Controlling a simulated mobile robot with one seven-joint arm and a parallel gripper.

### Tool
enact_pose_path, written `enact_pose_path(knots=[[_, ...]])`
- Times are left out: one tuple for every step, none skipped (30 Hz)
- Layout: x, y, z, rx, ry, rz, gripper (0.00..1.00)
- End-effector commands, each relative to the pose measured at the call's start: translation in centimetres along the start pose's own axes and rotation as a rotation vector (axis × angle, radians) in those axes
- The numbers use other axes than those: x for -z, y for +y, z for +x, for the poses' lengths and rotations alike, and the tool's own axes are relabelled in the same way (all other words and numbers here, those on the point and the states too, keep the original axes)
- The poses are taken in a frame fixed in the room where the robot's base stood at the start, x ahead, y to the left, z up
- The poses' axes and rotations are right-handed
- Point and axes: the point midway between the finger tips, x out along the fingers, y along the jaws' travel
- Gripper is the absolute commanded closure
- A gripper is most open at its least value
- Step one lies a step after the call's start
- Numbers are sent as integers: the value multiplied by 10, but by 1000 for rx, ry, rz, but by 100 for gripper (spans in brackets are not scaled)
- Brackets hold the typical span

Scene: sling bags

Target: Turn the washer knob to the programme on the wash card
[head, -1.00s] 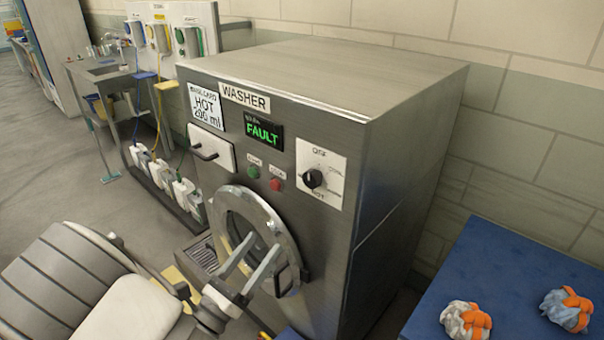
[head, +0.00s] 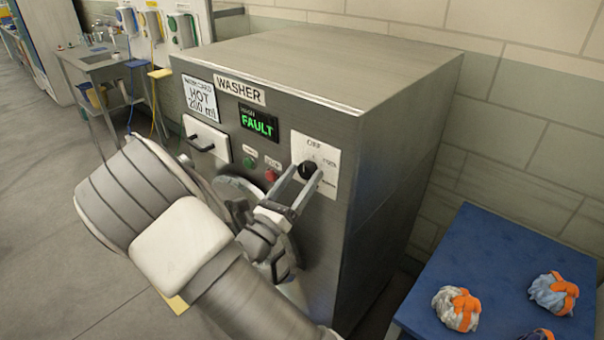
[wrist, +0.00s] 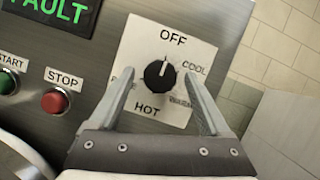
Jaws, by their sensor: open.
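The washer knob (wrist: 159,74) is black and round on a white dial plate (wrist: 146,105). Its white mark points up toward OFF in the wrist view. COOL is at its upper right, WARM at lower right, HOT below, and a partly hidden label at left. The wash card (head: 201,100) on the washer (head: 232,135) reads HOT, 200 ml. My gripper (wrist: 163,92) is open, with one finger on each side of the knob as seen in the wrist view. I cannot tell whether the fingers touch it. The knob (head: 308,169) also shows between the fingertips in the head view.
A green FAULT display (head: 258,122) is above a green START button (wrist: 8,84) and a red STOP button (wrist: 55,101). A blue table (head: 482,250) with several orange-banded bundles stands at right. A sink bench (head: 95,65) is behind left.

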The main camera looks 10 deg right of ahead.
Motion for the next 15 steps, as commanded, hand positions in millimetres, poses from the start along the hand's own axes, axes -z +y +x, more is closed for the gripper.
enact_pose_path(knots=[[0,0,4,0,-1,0,19],[0,0,5,0,-1,0,19],[0,0,6,0,-1,0,19],[0,0,6,0,-1,0,19],[0,0,7,0,-1,0,19],[0,0,7,0,0,0,19],[0,0,7,0,0,0,19],[0,0,7,0,0,0,19],[0,0,7,0,0,0,19],[0,0,6,0,0,0,19],[0,0,6,0,0,0,19],[0,0,6,0,0,0,26],[0,0,6,0,0,0,32],[0,0,6,0,0,0,37],[0,0,6,0,0,0,44]])
